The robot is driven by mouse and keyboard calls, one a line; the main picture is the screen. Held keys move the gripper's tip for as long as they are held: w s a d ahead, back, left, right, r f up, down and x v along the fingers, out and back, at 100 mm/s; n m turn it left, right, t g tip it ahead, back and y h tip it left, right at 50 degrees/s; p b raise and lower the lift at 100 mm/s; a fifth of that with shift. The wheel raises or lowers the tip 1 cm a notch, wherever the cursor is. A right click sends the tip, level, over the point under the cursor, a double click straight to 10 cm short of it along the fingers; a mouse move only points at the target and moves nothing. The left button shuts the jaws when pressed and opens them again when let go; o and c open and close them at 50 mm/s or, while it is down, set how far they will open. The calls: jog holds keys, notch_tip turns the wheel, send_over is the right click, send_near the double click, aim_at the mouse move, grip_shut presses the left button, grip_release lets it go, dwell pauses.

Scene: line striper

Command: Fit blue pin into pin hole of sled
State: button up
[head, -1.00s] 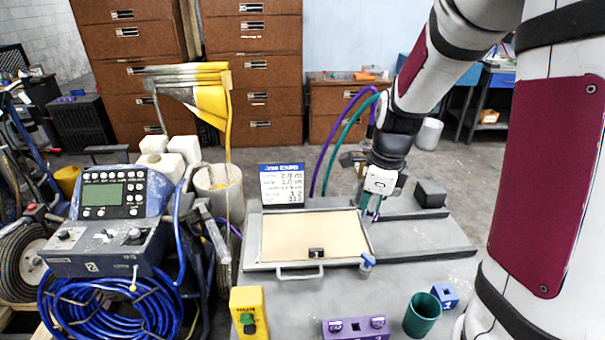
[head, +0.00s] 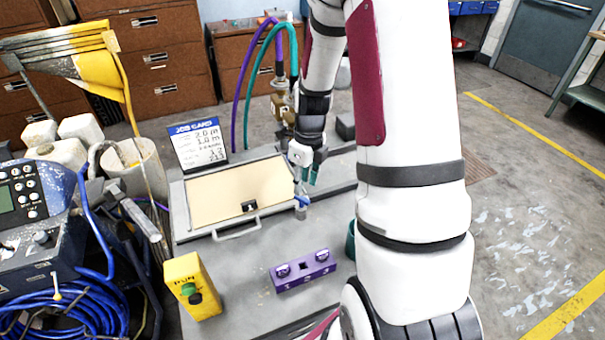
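The blue pin (head: 301,201) is small and upright at the right front corner of the framed tan panel, with a grey part below it. I cannot tell whether it sits in a hole. My gripper (head: 308,180), with teal fingers, points down right at the pin's top. The fingers are small and partly overlapped, so I cannot tell whether they touch or hold it. I cannot tell for sure which part is the sled; the grey-framed tan panel (head: 230,190) with a front handle (head: 237,229) may be it. No pin hole is clearly visible.
A purple block (head: 303,271) with knobs and a square hole lies in front. A yellow button box (head: 192,287) stands at left front. A job card (head: 198,145) stands behind the panel. A teal cup (head: 350,240) is mostly hidden behind my arm.

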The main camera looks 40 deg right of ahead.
aim_at(302, 198)
jog(key=shift+w+a+f+b, duration=0.1)
jog(key=shift+f+b, duration=0.6)
jog(key=shift+f, duration=0.7)
jog(key=shift+w+f+b, duration=0.1)
jog(key=shift+f+b, duration=0.55)
jog(key=shift+f, duration=0.7)
grip_shut()
